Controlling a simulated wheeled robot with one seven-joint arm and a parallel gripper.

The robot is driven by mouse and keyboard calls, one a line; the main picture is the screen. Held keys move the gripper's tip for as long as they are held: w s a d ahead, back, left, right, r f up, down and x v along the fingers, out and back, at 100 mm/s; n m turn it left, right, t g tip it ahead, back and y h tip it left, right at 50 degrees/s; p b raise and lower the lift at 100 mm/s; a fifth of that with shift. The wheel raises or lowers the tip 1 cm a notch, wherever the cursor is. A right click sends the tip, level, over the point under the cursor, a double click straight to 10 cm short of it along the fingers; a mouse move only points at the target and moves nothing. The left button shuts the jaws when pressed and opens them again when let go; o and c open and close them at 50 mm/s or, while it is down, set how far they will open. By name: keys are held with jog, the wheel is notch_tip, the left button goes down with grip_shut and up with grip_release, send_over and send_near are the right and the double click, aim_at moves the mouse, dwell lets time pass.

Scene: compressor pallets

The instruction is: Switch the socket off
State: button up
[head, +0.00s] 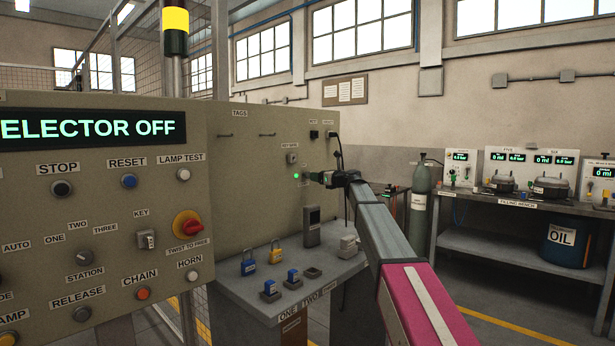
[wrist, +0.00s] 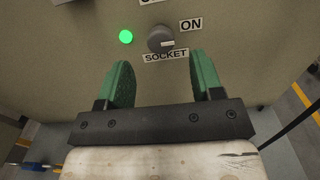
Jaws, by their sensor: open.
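In the wrist view the socket switch is a dark round knob (wrist: 161,39) on the beige panel, with a light pointer mark toward the ON label (wrist: 191,24). The SOCKET label (wrist: 166,56) is just below it. A green lamp (wrist: 126,37) is lit to its left, and it also shows in the head view (head: 296,175). My gripper (wrist: 161,75) has two green fingers spread apart, with nothing between them. The knob lies just beyond the fingertips, roughly centred between them and apart from them. In the head view my gripper (head: 318,177) faces the panel and hides the knob.
A shelf (head: 262,298) below the panel holds blue and yellow padlocks (head: 277,252) and a dark grey upright block (head: 312,226). A control panel (head: 105,215) with a SELECTOR OFF display stands at left. A gas cylinder (head: 421,180) and filling bench (head: 518,206) are at right.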

aim_at(308, 174)
jog(key=x, duration=0.6)
jog(key=shift+w+a, duration=0.25)
jog(key=shift+a, duration=0.05)
jog(key=c, duration=0.9)
